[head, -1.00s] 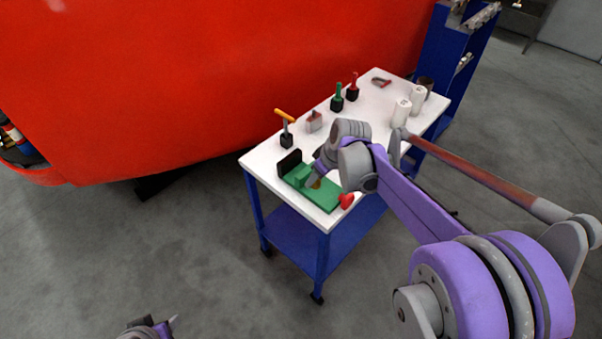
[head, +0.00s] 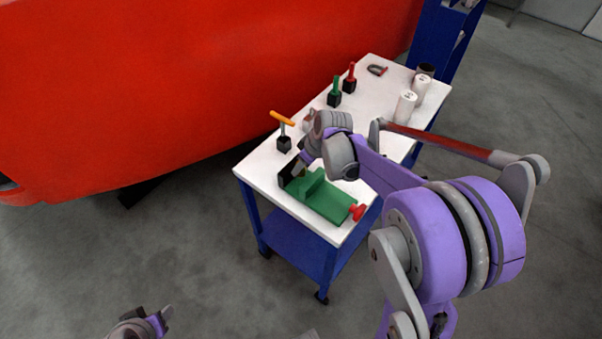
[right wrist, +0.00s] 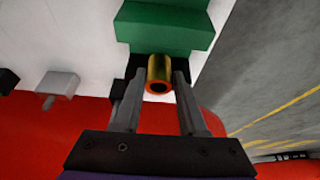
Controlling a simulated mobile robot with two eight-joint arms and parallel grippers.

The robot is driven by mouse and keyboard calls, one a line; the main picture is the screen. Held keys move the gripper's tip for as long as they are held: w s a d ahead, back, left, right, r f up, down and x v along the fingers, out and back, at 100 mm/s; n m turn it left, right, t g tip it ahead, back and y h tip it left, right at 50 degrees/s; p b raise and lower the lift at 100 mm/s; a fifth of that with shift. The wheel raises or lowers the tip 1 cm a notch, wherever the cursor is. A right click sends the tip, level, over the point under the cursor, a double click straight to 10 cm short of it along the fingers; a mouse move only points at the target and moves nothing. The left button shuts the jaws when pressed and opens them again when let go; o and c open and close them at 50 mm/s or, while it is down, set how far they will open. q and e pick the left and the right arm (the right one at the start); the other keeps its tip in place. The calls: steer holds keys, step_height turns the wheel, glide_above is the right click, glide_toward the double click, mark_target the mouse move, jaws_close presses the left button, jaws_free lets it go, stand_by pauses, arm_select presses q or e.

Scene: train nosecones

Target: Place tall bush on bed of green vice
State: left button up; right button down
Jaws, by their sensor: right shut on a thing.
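The green vice (head: 325,199) lies on the white table top, with a black plate at its left end and a red handle (head: 357,212) at its right end. My right gripper (head: 299,165) is over the vice's black-plate end. In the right wrist view my right gripper (right wrist: 158,92) is shut on the tall bush (right wrist: 159,75), a brass-coloured tube with an orange open end. The green vice (right wrist: 165,28) shows just beyond it. Whether the bush touches the vice I cannot tell. My left gripper (head: 163,317) is low at the bottom left, away from the table; its jaw state is unclear.
On the table (head: 262,172) stand an orange-handled tool (head: 283,130), a green-handled tool (head: 335,93), a red-handled tool (head: 350,78) and white cylinders (head: 405,105). A large red body (head: 180,90) rises behind the table. Grey floor is clear at left.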

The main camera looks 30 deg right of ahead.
mark_target(301, 173)
steer(key=shift+w+f, duration=0.1)
steer(key=shift+f, duration=1.85)
steer(key=shift+f+b, duration=0.15)
steer(key=shift+b, duration=0.15)
steer(key=shift+c, duration=2.3)
jaws_free()
